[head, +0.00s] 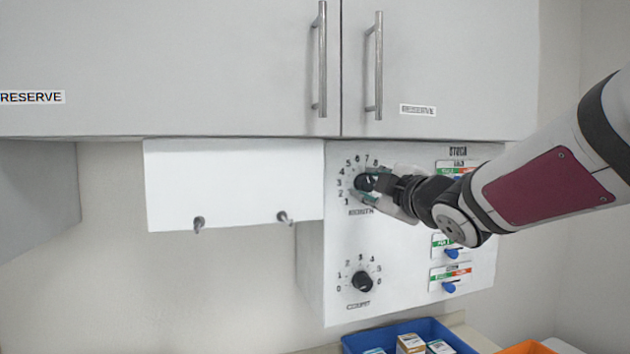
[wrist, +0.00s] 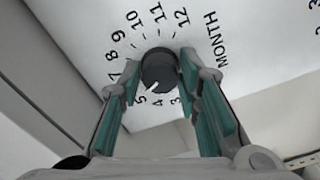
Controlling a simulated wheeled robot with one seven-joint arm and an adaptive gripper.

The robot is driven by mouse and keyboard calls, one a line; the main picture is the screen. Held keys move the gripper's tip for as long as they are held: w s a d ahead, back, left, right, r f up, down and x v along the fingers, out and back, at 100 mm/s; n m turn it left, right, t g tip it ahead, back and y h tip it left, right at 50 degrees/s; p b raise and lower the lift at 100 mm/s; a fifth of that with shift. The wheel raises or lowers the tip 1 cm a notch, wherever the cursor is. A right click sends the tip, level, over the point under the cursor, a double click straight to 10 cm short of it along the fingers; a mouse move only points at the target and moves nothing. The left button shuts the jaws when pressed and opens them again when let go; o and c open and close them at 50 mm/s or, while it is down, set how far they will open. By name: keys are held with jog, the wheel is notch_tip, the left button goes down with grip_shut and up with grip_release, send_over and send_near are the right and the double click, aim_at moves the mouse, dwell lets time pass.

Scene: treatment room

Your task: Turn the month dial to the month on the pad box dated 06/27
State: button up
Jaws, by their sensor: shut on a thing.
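The month dial is a black round knob (head: 363,182) on the upper part of a white wall panel (head: 340,240). In the wrist view the knob (wrist: 159,69) sits in a ring of numbers beside the word MONTH. Its white pointer line points close to 5. My gripper (head: 372,184) is at the knob from the right, its fingers (wrist: 160,72) on either side of it, shut on it. Pad boxes (head: 410,344) stand in a blue bin (head: 385,335) at the bottom; their dates are too small to read.
A second black knob (head: 362,282) is lower on the panel, with blue-handled switches (head: 451,253) to its right. Grey cabinets (head: 440,60) hang above. A white board with hooks (head: 235,185) is at left. An orange bin (head: 527,348) is at bottom right.

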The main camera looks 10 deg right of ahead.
jog(key=shift+m, duration=0.8)
jog(key=shift+p, duration=0.3)
jog(key=o, duration=1.2)
jog(key=shift+c, duration=0.2)
jog(key=s+d, duration=0.2)
jog(key=s, duration=0.9)
jog(key=shift+s+d, duration=0.15)
jog(key=shift+s, duration=0.2)
